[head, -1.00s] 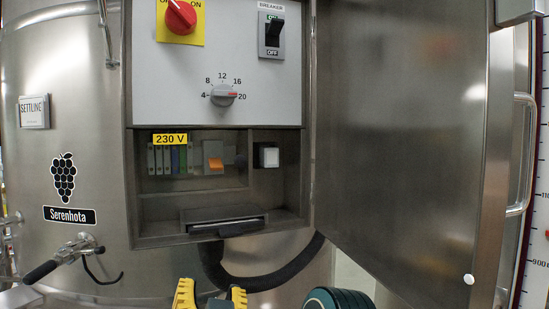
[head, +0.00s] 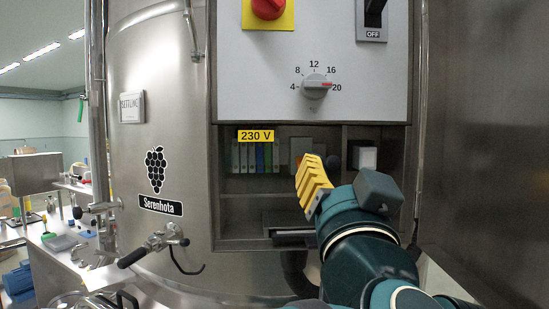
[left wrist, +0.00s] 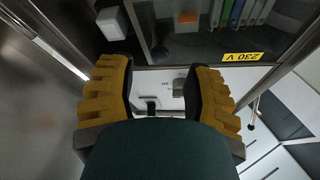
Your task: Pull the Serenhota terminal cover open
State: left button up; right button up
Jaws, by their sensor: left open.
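The Serenhota vat carries a grape emblem and a name plate (head: 160,205). Its cabinet has a lower recess with a yellow 230 V label (head: 255,135) on its top edge. Coloured terminal blocks (head: 258,157) show in the recess, seemingly behind a clear, tinted terminal cover; its exact edges are hard to tell. A dark ledge (head: 290,236) juts out below. My left gripper (head: 312,184) is in front of the recess, hiding part of it. In the left wrist view its yellow fingers (left wrist: 160,92) are apart with nothing between them. My right gripper is not in view.
Above the recess is a grey panel with a dial (head: 316,86), a red switch (head: 268,8) and a breaker (head: 373,18). The open cabinet door (head: 490,130) stands at right. A valve handle (head: 145,252) sticks out at lower left.

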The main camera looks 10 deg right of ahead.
aim_at(334, 162)
pick_arm(q)
jog(key=shift+x, duration=2.25)
grip_shut()
